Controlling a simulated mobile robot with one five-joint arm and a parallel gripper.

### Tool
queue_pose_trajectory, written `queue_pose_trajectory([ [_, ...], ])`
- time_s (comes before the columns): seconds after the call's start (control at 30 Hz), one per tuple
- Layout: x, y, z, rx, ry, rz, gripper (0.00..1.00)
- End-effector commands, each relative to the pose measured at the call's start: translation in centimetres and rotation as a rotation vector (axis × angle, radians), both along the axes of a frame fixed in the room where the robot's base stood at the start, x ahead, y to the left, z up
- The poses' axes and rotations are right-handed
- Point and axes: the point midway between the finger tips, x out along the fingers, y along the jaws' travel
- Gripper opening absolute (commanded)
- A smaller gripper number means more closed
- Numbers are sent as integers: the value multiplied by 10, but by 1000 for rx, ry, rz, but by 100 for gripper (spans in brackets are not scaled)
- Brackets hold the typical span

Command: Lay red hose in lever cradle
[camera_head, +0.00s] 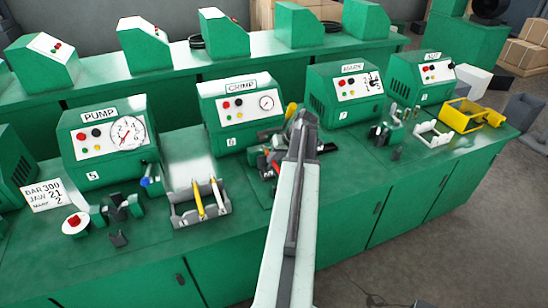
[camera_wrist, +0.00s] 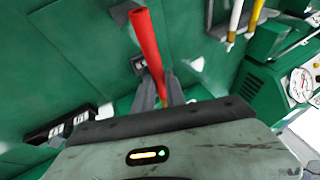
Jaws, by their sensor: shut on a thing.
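The red hose (camera_wrist: 146,42) rises upright-looking between the fingers of my gripper (camera_wrist: 158,92) in the wrist view. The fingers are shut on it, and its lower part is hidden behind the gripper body. In the head view my arm reaches over the bench in front of the CRIMP machine (camera_head: 241,108) and covers much of that spot; a bit of red shows beside it. A yellow-ended lever (camera_head: 291,110) stands at that machine's right. I cannot tell which fixture is the lever cradle; any part under my arm is hidden.
A grey rack (camera_head: 186,217) with a yellow and a white hose stands left of my arm. The MARK machine (camera_head: 345,92) and a yellow bin (camera_head: 466,115) are right.

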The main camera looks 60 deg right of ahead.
Motion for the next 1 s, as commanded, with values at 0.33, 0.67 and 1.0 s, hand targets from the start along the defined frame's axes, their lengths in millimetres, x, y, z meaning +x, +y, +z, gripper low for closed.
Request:
queue_pose_trajectory([
  [0.33, 3, 2, -57, 0, 0, 6, 0],
  [0.67, 3, 3, -83, 0, 1, 7, 0],
  [1.0, 3, 3, -82, 1, 2, 8, 41],
])
